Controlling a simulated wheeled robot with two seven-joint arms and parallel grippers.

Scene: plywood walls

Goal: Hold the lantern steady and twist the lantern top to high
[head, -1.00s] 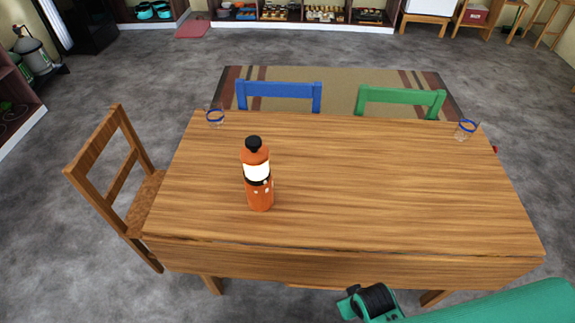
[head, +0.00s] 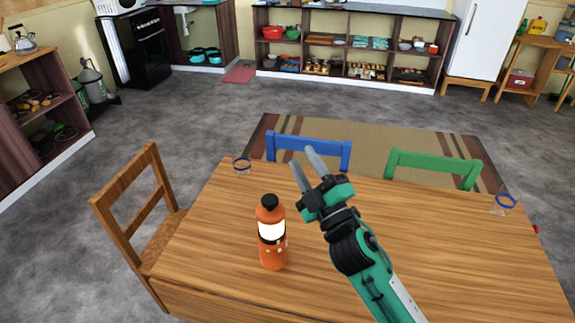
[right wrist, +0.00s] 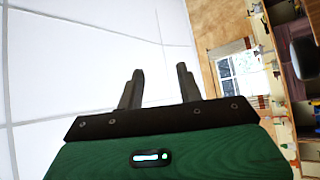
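The orange lantern (head: 272,252) stands upright on the wooden table (head: 440,235), left of the middle. It has a glowing white band in the middle and a dark knob on its orange top (head: 269,206). My right gripper (head: 309,160) is raised above the table, to the right of and higher than the lantern in the picture, apart from it. Its two fingers are spread and empty, pointing up and away. The right wrist view shows the same open fingers (right wrist: 160,88) with nothing between them. My left gripper is not in view.
Clear cups with blue rims stand at the far left (head: 242,165) and far right (head: 505,203) table corners. A wooden chair (head: 130,215) is at the left, blue (head: 308,147) and green (head: 435,166) chairs behind. The tabletop around the lantern is clear.

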